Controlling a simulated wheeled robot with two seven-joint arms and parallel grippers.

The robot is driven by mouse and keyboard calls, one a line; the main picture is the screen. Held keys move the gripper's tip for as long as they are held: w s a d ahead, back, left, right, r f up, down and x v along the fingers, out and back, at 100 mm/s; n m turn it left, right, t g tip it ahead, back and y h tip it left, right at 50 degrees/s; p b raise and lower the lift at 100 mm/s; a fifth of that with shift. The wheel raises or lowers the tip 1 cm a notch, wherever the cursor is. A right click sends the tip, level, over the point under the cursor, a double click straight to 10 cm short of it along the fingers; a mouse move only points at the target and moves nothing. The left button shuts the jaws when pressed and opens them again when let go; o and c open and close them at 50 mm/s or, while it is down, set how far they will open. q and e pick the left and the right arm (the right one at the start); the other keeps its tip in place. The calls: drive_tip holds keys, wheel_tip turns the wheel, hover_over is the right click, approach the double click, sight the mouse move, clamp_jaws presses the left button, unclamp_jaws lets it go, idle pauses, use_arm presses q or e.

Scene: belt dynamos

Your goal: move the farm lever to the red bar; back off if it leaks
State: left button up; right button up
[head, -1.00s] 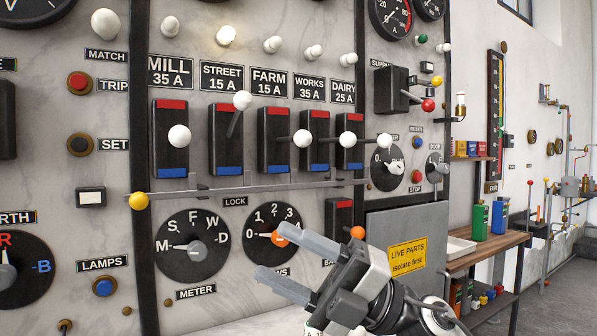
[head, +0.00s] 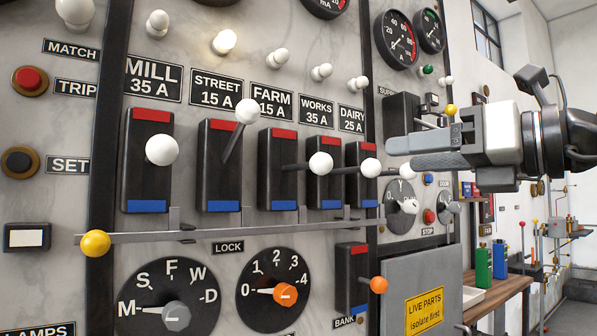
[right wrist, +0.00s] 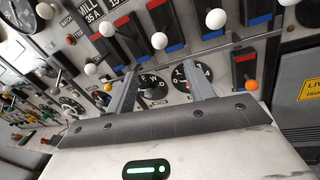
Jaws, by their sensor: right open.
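The farm lever (head: 321,163) has a white knob and stands straight out from its black block (head: 278,190), between the red bar (head: 284,134) at the top and the blue bar (head: 284,205) at the bottom. My right gripper (head: 399,154) is open and empty, right of the farm knob and apart from it, with its fingers pointing left. It overlaps the view near the dairy lever's knob (head: 397,170); I cannot tell whether they touch. In the right wrist view its two fingers (right wrist: 157,72) are apart with nothing held between them. My left gripper is not in view.
The street lever (head: 247,111) tilts up toward its red bar. The works lever (head: 371,168) stands close to the farm lever's right. A lock rail (head: 220,236) with a yellow knob runs below the blocks. The lamp above STREET (head: 224,42) glows.

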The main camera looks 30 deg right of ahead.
sight(330, 162)
drive_tip(key=p+x, duration=0.3)
drive_tip(key=x, duration=1.2)
drive_tip(key=shift+w+a, duration=0.15)
drive_tip(key=shift+w, duration=0.25)
clamp_jaws()
drive_tip(key=shift+p, duration=0.4)
